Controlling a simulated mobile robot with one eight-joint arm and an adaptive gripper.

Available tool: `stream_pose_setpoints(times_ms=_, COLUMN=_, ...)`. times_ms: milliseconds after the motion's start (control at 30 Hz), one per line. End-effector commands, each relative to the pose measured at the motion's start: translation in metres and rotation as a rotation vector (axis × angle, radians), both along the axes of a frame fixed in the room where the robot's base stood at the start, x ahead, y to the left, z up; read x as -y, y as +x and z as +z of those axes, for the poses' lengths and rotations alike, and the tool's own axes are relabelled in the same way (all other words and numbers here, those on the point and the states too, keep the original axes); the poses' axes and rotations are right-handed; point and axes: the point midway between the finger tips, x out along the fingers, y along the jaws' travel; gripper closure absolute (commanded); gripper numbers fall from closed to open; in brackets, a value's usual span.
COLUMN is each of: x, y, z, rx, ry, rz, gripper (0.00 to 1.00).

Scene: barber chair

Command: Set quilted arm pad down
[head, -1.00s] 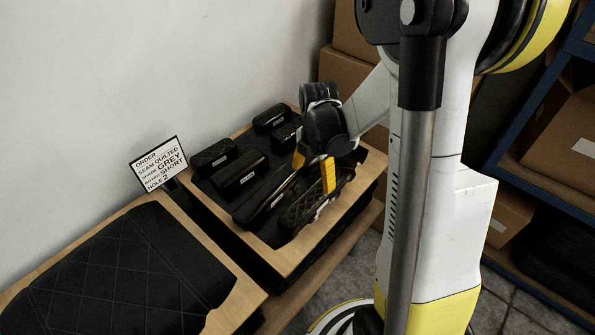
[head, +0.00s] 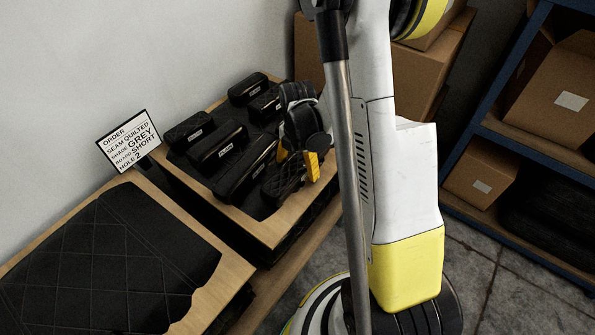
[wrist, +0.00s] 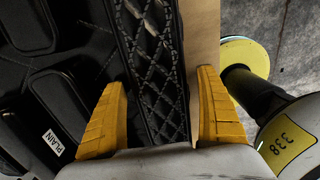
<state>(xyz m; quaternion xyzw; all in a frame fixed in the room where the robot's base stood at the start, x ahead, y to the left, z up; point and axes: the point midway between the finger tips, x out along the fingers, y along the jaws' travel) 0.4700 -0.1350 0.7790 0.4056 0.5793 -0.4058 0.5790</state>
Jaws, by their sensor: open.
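The quilted arm pad (head: 284,184) is black with pale diamond stitching and lies at the near right side of the black-lined wooden tray. The wrist view shows the pad (wrist: 155,65) running lengthwise between the fingers. My gripper (head: 298,162) is low over the tray's right side, at the pad's far end. In the wrist view my gripper (wrist: 162,80) is open, with one yellow finger on each side of the pad. A gap shows beside the right finger; whether the left finger touches the pad is unclear.
Several black pads, one labelled PLAIN (wrist: 53,143), lie left in the tray (head: 262,232). An order card (head: 130,140) reads quilted, grey, short, hole 2. A large quilted panel (head: 95,270) lies on the near board. Boxes and a blue shelf (head: 470,150) stand right.

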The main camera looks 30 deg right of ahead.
Motion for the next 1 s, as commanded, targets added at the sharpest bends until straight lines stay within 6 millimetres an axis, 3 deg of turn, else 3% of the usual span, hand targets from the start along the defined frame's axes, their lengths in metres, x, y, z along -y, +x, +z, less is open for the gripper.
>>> stream_pose_setpoints(times_ms=167, x=0.000, y=0.000, z=0.002, rx=0.000, ry=0.000, rz=0.000, gripper=0.18)
stream_pose_setpoints(times_ms=300, x=0.000, y=0.000, z=0.002, rx=0.000, ry=0.000, rz=0.000, gripper=0.61)
stream_pose_setpoints(times_ms=367, x=0.000, y=0.000, z=0.002, rx=0.000, ry=0.000, rz=0.000, gripper=0.79)
stream_pose_setpoints(times_ms=400, x=0.000, y=0.000, z=0.002, rx=0.000, ry=0.000, rz=0.000, gripper=0.83)
stream_pose_setpoints(times_ms=767, x=0.000, y=0.000, z=0.009, rx=0.000, ry=0.000, rz=0.000, gripper=0.83)
stream_pose_setpoints(times_ms=1000, x=0.000, y=0.000, z=0.046, rx=0.000, ry=0.000, rz=0.000, gripper=0.83)
